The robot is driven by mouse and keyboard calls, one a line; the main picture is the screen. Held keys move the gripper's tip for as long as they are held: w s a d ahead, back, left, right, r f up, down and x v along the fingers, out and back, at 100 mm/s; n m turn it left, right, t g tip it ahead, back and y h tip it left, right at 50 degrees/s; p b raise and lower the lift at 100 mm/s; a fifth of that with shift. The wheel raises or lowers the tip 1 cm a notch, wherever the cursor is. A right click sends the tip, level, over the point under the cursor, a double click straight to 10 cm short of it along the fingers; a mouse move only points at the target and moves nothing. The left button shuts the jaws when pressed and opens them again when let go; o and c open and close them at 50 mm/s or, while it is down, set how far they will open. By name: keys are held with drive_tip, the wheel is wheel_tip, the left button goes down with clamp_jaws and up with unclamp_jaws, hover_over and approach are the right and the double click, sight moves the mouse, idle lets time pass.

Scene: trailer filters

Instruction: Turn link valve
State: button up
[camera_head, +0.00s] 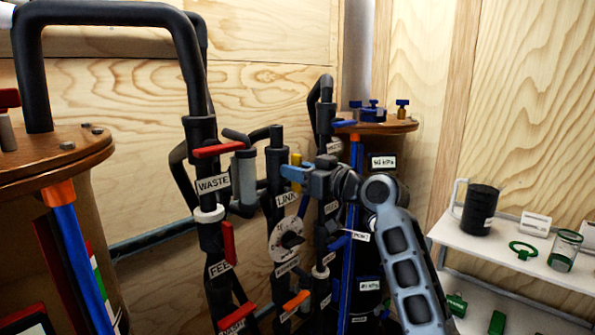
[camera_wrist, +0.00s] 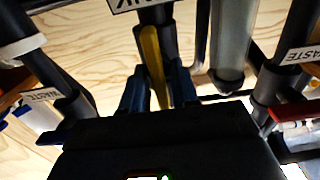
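The link valve's yellow handle (camera_head: 296,160) sits on the black pipe just above the LINK label (camera_head: 287,198). In the wrist view the yellow handle (camera_wrist: 152,58) runs down from the pipe into the space between my blue fingers. My gripper (camera_head: 291,173) reaches in from the right at the handle's height and partly covers it in the head view. In the wrist view my gripper (camera_wrist: 157,75) has its fingers apart, one on each side of the handle. Whether either finger touches the handle is hard to tell.
Red WASTE handle (camera_head: 218,150), red FEED handle (camera_head: 228,242) and an orange handle (camera_head: 296,300) stand close by on neighbouring pipes. A round dial (camera_head: 290,240) is below LINK. A white shelf (camera_head: 470,236) with a black mug (camera_head: 480,210) is at the right.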

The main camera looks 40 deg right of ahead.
clamp_jaws()
drive_tip(key=shift+m, duration=0.3)
drive_tip(key=m+p, duration=0.2)
drive_tip(key=m, duration=0.1)
drive_tip(key=shift+d+r+p, duration=0.1)
drive_tip(key=shift+r+p, duration=0.05)
drive_tip(key=shift+p, duration=0.2)
drive_tip(key=m+p, duration=0.2)
drive_tip(key=m, duration=0.2)
drive_tip(key=shift+d, duration=0.15)
drive_tip(key=shift+d+f+m+p, duration=0.1)
drive_tip(key=shift+f+m+p, duration=0.05)
drive_tip(key=shift+m+p, duration=1.35)
drive_tip(key=shift+d+f+m+p, duration=0.15)
drive_tip(key=shift+m+p, duration=0.8)
drive_tip(key=shift+m, duration=0.95)
drive_tip(key=shift+a+f+m+p, duration=0.1)
drive_tip(key=shift+f+m+p, duration=0.1)
drive_tip(key=shift+m+p, duration=1.3)
drive_tip(key=shift+m, duration=0.4)
